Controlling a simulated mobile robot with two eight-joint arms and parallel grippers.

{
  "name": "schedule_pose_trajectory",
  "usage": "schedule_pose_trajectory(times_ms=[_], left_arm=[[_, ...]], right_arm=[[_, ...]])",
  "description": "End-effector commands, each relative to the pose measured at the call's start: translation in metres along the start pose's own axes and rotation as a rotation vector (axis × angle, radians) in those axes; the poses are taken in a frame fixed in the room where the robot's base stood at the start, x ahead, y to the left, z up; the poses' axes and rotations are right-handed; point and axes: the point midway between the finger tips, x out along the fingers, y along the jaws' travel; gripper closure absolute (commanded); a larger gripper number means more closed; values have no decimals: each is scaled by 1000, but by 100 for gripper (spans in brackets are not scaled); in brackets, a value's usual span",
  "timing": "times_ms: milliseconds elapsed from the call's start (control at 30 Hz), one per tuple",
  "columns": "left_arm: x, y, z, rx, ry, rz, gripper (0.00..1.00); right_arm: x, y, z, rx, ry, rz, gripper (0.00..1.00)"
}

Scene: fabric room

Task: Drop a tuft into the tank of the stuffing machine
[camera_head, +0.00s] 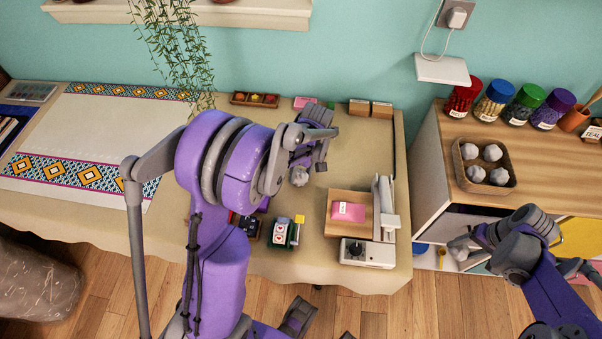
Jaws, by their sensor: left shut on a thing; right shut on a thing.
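My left gripper (307,163) is over the cloth-covered table, shut on a pale, lumpy tuft (299,176) at its fingertips. My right gripper (470,240) is at the lower right, in front of the cabinet, shut on another pale tuft (458,248). More tufts (476,174) lie in a brown tray (463,177) on the cabinet top. A white machine with a black knob and a wooden bed (352,198) stands at the table's right front. I cannot tell whether it is the stuffing machine, and no tank is clearly visible.
The beige table (350,145) has free cloth behind the white machine. A pink labelled piece (348,211) lies on its bed. A green card box (280,232) stands to its left. Lidded jars (462,98) line the cabinet's back. A plant (175,45) hangs above the patterned cloth (90,130).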

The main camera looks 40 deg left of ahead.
Motion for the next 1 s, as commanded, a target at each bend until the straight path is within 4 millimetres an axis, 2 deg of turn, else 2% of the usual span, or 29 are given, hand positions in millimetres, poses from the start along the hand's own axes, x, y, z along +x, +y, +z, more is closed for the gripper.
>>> schedule_pose_trajectory(times_ms=[367,400,567,867,1000], left_arm=[[6,1,0,0,0,0,58],[7,1,0,0,0,0,43],[5,1,0,0,0,0,15],[4,1,0,0,0,0,15],[-7,0,0,1,0,0,15]], right_arm=[[4,1,1,0,-2,0,58],[5,1,1,0,-2,0,58],[4,1,1,0,-1,0,58],[3,0,0,0,-1,0,58],[-2,0,0,0,1,0,58]])
